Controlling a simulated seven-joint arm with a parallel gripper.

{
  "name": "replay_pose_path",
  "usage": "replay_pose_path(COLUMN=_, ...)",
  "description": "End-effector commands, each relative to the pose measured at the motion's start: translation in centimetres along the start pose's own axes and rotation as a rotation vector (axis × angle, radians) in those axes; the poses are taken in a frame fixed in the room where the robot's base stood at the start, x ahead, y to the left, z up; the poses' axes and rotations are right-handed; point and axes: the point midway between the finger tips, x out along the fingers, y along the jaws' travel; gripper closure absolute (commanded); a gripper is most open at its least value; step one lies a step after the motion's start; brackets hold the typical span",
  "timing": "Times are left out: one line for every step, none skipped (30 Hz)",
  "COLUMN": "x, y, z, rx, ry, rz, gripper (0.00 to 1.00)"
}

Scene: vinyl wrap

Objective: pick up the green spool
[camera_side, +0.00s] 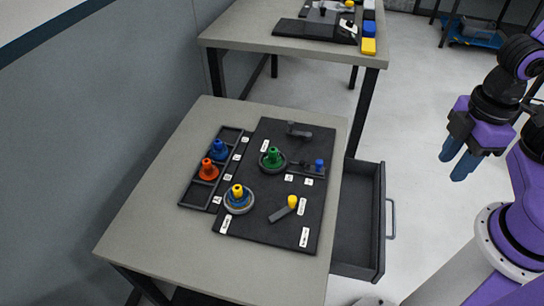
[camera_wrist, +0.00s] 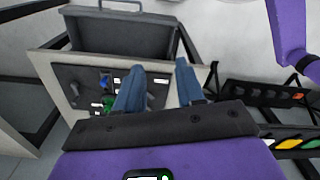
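The green spool (camera_side: 273,156) stands upright on a round dark base on the black mat (camera_side: 262,228) in the side view. In the wrist view the green spool (camera_wrist: 108,103) shows small, partly hidden behind one of my fingers. My gripper (camera_side: 458,168) hangs to the right of the table in the side view, well apart from the spool. Its two blue fingers are spread with nothing between them, as the wrist view also shows (camera_wrist: 160,82).
A black rack (camera_side: 190,194) holds a blue spool (camera_side: 218,149) and an orange spool (camera_side: 208,169). A yellow-topped spool (camera_side: 238,197), a yellow knob (camera_side: 292,201) and a small blue knob (camera_side: 319,164) are on the mat. An open drawer (camera_side: 360,250) juts from the table's right side.

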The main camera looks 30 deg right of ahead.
Motion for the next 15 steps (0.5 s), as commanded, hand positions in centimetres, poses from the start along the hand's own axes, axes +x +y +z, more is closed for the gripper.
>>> replay_pose_path(x=0.0, y=0.0, z=0.0, rx=0.000, ry=0.000, rz=0.000, gripper=0.49)
replay_pose_path(x=0.0, y=0.0, z=0.0, rx=0.000, ry=0.000, rz=0.000, gripper=0.43)
replay_pose_path(x=0.0, y=0.0, z=0.0, rx=0.000, ry=0.000, rz=0.000, gripper=0.43)
replay_pose_path(x=0.0, y=0.0, z=0.0, rx=0.000, ry=0.000, rz=0.000, gripper=0.43)
replay_pose_path(x=0.0, y=0.0, z=0.0, rx=0.000, ry=0.000, rz=0.000, gripper=0.43)
replay_pose_path(x=0.0, y=0.0, z=0.0, rx=0.000, ry=0.000, rz=0.000, gripper=0.43)
replay_pose_path(x=0.0, y=0.0, z=0.0, rx=0.000, ry=0.000, rz=0.000, gripper=0.43)
replay_pose_path(x=0.0, y=0.0, z=0.0, rx=0.000, ry=0.000, rz=0.000, gripper=0.43)
replay_pose_path(x=0.0, y=0.0, z=0.0, rx=0.000, ry=0.000, rz=0.000, gripper=0.43)
replay_pose_path(x=0.0, y=0.0, z=0.0, rx=-0.001, ry=-0.001, rz=0.001, gripper=0.43)
replay_pose_path(x=0.1, y=0.1, z=-0.1, rx=-0.004, ry=-0.005, rz=0.004, gripper=0.43)
replay_pose_path(x=0.2, y=0.3, z=-0.2, rx=-0.011, ry=-0.014, rz=0.012, gripper=0.43)
replay_pose_path(x=0.3, y=0.5, z=-0.3, rx=-0.019, ry=-0.024, rz=0.021, gripper=0.43)
replay_pose_path(x=0.4, y=0.8, z=-0.6, rx=-0.032, ry=-0.036, rz=0.034, gripper=0.43)
replay_pose_path(x=0.7, y=1.3, z=-0.9, rx=-0.054, ry=-0.059, rz=0.056, gripper=0.43)
